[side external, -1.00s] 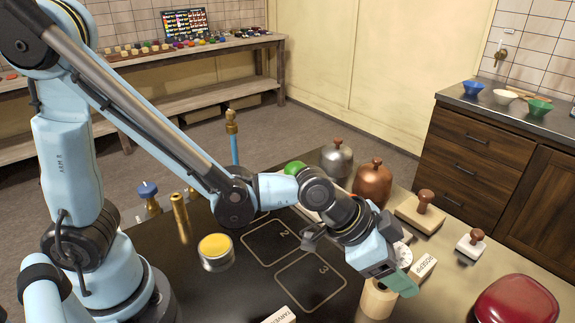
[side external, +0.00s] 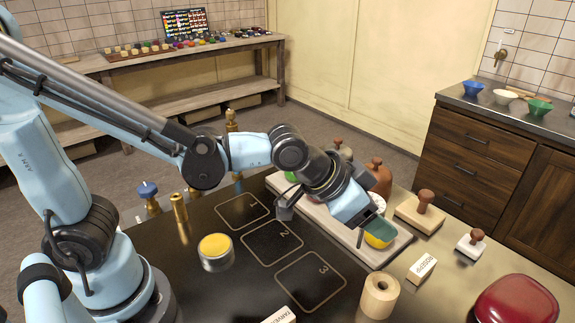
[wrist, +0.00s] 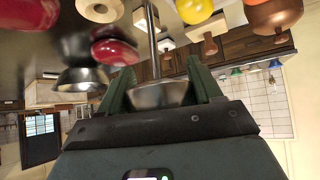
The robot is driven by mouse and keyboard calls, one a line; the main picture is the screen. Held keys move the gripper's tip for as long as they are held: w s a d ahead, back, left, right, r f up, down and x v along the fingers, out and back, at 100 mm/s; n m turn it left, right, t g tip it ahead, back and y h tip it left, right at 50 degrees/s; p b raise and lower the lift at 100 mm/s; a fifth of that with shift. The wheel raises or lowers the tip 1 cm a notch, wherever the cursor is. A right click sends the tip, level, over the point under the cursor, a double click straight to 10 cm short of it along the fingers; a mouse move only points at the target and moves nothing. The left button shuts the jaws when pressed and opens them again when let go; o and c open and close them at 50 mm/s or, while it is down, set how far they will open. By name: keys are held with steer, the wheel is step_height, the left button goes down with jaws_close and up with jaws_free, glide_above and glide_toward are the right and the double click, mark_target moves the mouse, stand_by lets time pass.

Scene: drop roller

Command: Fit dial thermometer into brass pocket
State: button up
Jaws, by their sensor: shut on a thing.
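My gripper (side external: 373,225) is shut on the dial thermometer and holds it above the table. In the wrist view the thermometer's round metal head (wrist: 160,94) sits between the two green fingers, and its thin straight stem (wrist: 152,35) points away from the gripper. An upright brass tube (side external: 180,208) stands at the left of the table, well apart from my gripper. A brass-topped post (side external: 232,120) stands behind the table; I cannot tell for certain which is the pocket.
A pale board (side external: 372,252) with a yellow ball (side external: 381,238) lies below my gripper. A wooden cylinder with a hole (side external: 380,296) stands in front. A blue-topped valve (side external: 148,194) and a yellow-topped tin (side external: 215,250) are at left. The numbered squares (side external: 272,243) are clear.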

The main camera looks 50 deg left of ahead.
steer(key=s+a+n+g+y, duration=0.1)
steer(key=s+a+n+y, duration=0.1)
steer(key=a+n+y, duration=0.55)
steer(key=s+a+n+g+y, duration=0.1)
steer(key=s+a+n+y, duration=0.2)
steer(key=a+n, duration=0.85)
steer(key=s+a+r+n+g, duration=0.2)
steer(key=s+a+n+g, duration=0.4)
steer(key=s+a, duration=0.2)
steer(key=s+a+r+n+g, duration=0.3)
steer(key=s+a+n+g, duration=0.3)
steer(key=a, duration=0.4)
steer(key=shift+s+a+r+n, duration=0.15)
steer(key=shift+s+n, duration=0.55)
steer(key=shift+s, duration=0.45)
steer(key=shift+f, duration=2.9)
steer(key=shift+f, duration=3.85)
steer(key=o, duration=1.1)
